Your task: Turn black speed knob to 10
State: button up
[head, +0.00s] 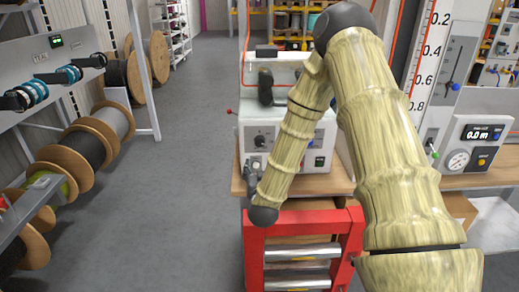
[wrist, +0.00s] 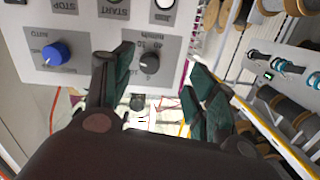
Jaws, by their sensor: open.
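The black speed knob (wrist: 148,62) sits on a grey scale plate on the white control panel (wrist: 95,35), which appears upside down in the wrist view. Its pointer setting is too small to read. My gripper (wrist: 160,62) is open, with one dark green finger pad on each side of the knob in the picture. The pads appear apart from the knob; I cannot tell how far they are from the panel. In the head view my gripper (head: 251,172) is at the left front of the white machine (head: 285,145), partly hidden by my arm.
A blue knob (wrist: 55,54) sits beside the black one, with START and STOP buttons near it. The machine stands on a wooden bench (head: 330,183) above a red roller frame (head: 300,218). Cable reels (head: 85,148) line the left. The grey aisle between is clear.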

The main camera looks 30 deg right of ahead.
aim_at(259, 144)
jog(key=shift+m+h, duration=0.4)
jog(key=shift+h, duration=0.2)
jog(key=r+p+x, duration=0.1)
jog(key=x, duration=0.3)
jog(key=p+x, duration=0.1)
jog(key=x, duration=0.3)
jog(key=r+p+x, duration=0.1)
jog(key=x, duration=0.3)
jog(key=shift+s+d+r, duration=0.1)
jog(key=shift+d+r, duration=0.25)
jog(key=shift+a, duration=0.1)
jog(key=c, duration=1)
